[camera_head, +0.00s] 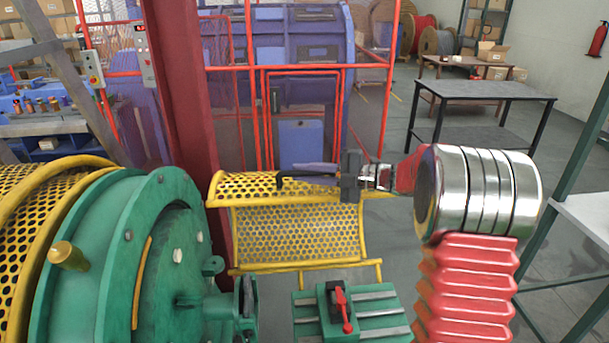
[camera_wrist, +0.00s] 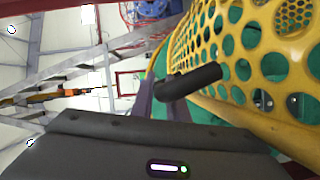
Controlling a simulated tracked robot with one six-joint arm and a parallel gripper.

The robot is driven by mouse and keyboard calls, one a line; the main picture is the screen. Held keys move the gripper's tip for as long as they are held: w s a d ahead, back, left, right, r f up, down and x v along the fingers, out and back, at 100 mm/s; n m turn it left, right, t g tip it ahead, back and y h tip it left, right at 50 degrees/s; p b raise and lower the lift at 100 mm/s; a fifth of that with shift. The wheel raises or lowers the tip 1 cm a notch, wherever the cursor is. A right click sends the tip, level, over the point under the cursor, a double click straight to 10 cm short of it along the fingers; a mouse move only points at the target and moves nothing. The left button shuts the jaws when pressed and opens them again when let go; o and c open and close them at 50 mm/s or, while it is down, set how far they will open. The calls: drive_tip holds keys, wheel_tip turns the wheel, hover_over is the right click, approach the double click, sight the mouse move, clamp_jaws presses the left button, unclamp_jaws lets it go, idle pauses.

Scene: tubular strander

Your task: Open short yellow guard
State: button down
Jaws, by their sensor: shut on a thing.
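The short yellow guard (camera_head: 300,229) is a curved, perforated panel with a yellow tube frame, right of the large green drum. Its upper edge is bent over, and its lower bar sits near the green base. My gripper (camera_head: 298,173) reaches in from the right at the upper edge, shut on the guard's black handle (camera_head: 285,180). In the wrist view the guard (camera_wrist: 237,45) fills the upper right. The handle (camera_wrist: 192,82) sticks out from it between the fingers of my gripper (camera_wrist: 160,95). The exact finger contact is partly hidden.
The green drum (camera_head: 120,260) and a longer yellow guard (camera_head: 25,235) stand left. A dark red column (camera_head: 185,90) rises behind the short guard. A green slotted base with a red lever (camera_head: 342,308) lies below. A grey table (camera_head: 480,92) stands back right, with open floor around it.

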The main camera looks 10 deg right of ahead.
drive_tip(key=shift+d+f, duration=0.2)
drive_tip(key=shift+d, duration=0.1)
drive_tip(key=c, duration=2.1)
unclamp_jaws()
drive_tip(key=shift+o, duration=0.5)
drive_tip(key=shift+a+r, duration=0.1)
drive_tip(key=v, duration=1.4)
drive_tip(key=shift+c, duration=0.6)
